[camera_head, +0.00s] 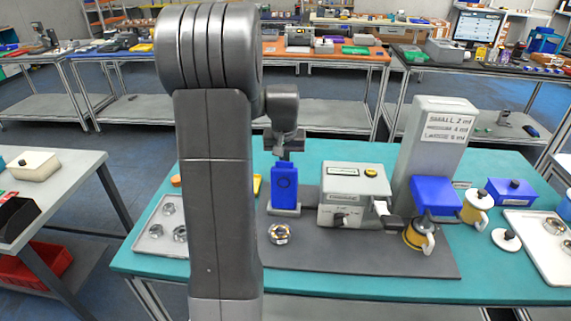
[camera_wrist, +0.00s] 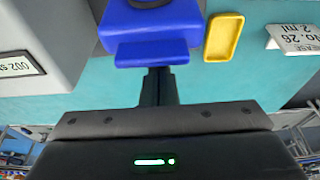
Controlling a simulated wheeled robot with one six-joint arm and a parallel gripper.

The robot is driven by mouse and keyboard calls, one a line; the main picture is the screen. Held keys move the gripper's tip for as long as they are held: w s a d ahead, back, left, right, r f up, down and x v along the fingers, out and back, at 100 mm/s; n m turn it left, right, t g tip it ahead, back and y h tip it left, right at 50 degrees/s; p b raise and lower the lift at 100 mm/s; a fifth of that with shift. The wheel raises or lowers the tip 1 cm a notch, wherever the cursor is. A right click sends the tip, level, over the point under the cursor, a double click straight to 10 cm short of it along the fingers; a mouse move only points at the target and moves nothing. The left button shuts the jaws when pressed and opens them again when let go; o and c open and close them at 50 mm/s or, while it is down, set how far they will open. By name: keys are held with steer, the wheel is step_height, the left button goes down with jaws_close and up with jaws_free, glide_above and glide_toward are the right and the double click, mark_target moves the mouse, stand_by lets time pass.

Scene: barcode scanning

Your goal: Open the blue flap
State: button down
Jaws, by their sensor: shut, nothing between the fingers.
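An upright blue flap (camera_head: 285,186) with a round mark stands on a pale base near the middle of the teal table. In the wrist view the blue part (camera_wrist: 150,28) fills the top centre, with a ledge (camera_wrist: 152,53) along its lower edge. My gripper (camera_head: 284,157) is right above the flap's top in the head view. In the wrist view my gripper (camera_wrist: 157,74) has its fingers together, empty, with the tips at the ledge. I cannot tell whether they touch it.
A grey machine (camera_head: 352,196) with a yellow button stands just right of the flap. A metal ring part (camera_head: 279,234) lies in front. A tall grey dispenser (camera_head: 432,145), a blue block (camera_head: 435,196) and yellow mugs are farther right. A yellow tray (camera_wrist: 223,37) lies beside the flap.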

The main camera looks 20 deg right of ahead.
steer(key=shift+s+a+r, duration=0.2)
steer(key=shift+s, duration=0.25)
steer(key=b+v, duration=0.1)
steer(key=v, duration=1.3)
steer(key=shift+w+d+f, duration=0.1)
steer(key=p+x, duration=0.1)
steer(key=x, duration=1.1)
steer(key=shift+f, duration=0.1)
steer(key=shift+f, duration=0.1)
